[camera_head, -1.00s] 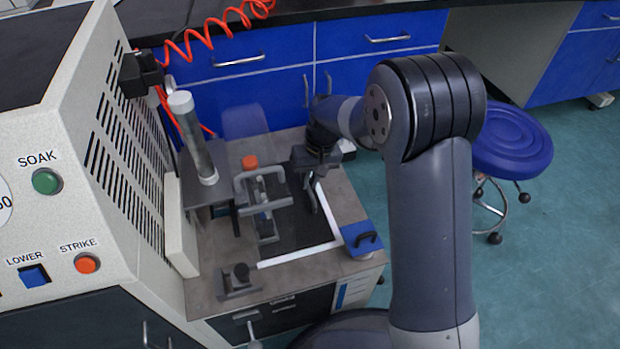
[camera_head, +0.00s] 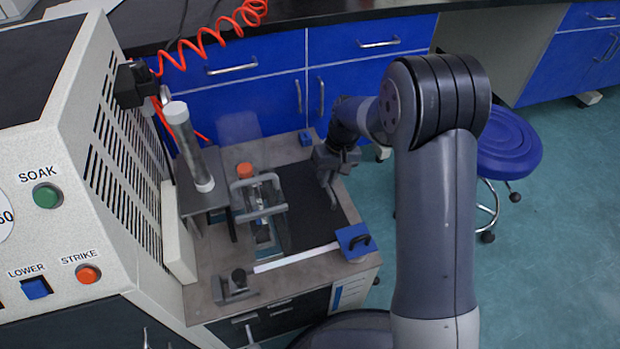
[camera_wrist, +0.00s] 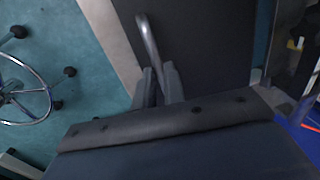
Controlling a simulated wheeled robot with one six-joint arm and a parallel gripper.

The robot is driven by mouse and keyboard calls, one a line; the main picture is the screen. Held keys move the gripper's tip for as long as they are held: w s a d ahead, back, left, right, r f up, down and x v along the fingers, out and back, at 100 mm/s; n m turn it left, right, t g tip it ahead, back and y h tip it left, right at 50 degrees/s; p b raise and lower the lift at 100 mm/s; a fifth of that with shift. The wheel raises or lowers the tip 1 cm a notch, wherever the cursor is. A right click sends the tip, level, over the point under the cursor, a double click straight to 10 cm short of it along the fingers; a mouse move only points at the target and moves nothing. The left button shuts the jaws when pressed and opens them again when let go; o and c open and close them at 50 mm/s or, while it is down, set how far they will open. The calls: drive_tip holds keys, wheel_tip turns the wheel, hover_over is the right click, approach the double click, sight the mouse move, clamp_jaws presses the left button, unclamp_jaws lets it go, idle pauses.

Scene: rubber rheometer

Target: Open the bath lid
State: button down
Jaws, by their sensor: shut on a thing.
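The bath lid (camera_head: 307,210) is a flat dark panel on the bench top, right of a grey frame. It fills much of the wrist view (camera_wrist: 205,45). A grey bar handle (camera_wrist: 147,35) stands on it near one edge. My gripper (camera_head: 331,190) is over the lid's right part in the head view. In the wrist view my gripper (camera_wrist: 158,88) has its jaws closed on the handle's near end. The handle is hard to make out in the head view. I cannot tell whether the lid is tilted.
A grey clamp frame (camera_head: 260,212) with an orange cap (camera_head: 245,170) stands close left of the lid. A white strip (camera_head: 298,257) and a blue block with a black handle (camera_head: 355,240) lie at the front. A blue stool (camera_head: 508,145) stands right; floor between is clear.

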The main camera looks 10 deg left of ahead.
drive_tip(key=w+d+p, duration=0.2)
drive_tip(key=w+d, duration=0.2)
drive_tip(key=d, duration=0.5)
drive_tip(key=shift+w, duration=0.2)
drive_tip(key=shift+d, duration=0.1)
drive_tip(key=c, duration=1.5)
unclamp_jaws()
wheel_tip(320, 180, up, 11)
drive_tip(key=d+p, duration=0.2)
drive_tip(key=p, duration=0.1)
drive_tip(key=shift+w+f, duration=0.15)
drive_tip(key=shift+w, duration=0.3)
drive_tip(key=shift+a+f, duration=0.1)
